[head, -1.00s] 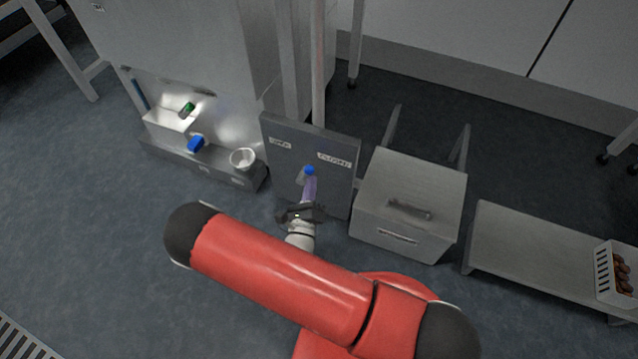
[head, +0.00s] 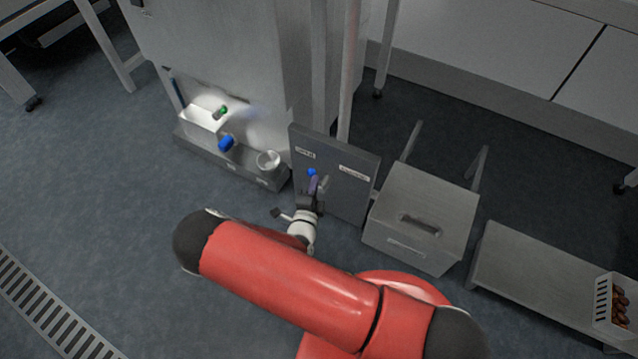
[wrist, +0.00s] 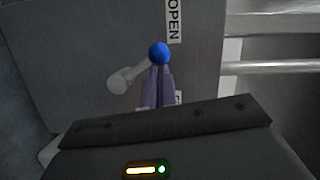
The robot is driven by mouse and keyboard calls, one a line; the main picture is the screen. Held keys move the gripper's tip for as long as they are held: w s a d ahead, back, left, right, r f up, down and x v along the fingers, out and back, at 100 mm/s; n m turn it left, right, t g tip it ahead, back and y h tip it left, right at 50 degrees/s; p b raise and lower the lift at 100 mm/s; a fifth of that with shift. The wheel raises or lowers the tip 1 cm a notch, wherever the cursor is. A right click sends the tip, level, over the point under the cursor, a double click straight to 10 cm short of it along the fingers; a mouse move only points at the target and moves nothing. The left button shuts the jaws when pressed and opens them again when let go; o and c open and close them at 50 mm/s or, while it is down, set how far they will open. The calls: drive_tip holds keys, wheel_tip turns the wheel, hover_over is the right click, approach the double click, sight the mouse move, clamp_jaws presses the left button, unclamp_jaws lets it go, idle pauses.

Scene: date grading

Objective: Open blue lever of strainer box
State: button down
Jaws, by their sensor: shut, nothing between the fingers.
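The blue lever knob (head: 312,172) sits on a short grey arm on the front of a dark grey upright panel (head: 345,200). The panel has an OPEN label (head: 305,153) at left and a second label, apparently CLOSED (head: 354,173), at right. The knob is on the OPEN side of its pivot. In the wrist view, the knob (wrist: 159,53) is just beyond my fingertips, below the OPEN label (wrist: 174,20), with the grey arm (wrist: 125,80) to its left. My gripper (wrist: 158,72) is shut, its purple fingers empty and at the knob; contact is unclear.
A metal box with a handle (head: 440,195) stands right of the panel. Left is a ledge with a blue knob (head: 226,143), a green-tipped part (head: 221,111) and a round cup (head: 268,161). A low bench (head: 520,270) holds a white basket (head: 601,300) of dates.

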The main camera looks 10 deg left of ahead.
drive_tip(key=shift+w+a+f+n, duration=0.2)
drive_tip(key=shift+w+a+n, duration=0.05)
drive_tip(key=shift+a+n, duration=0.45)
idle(0.3)
drive_tip(key=shift+p, duration=0.3)
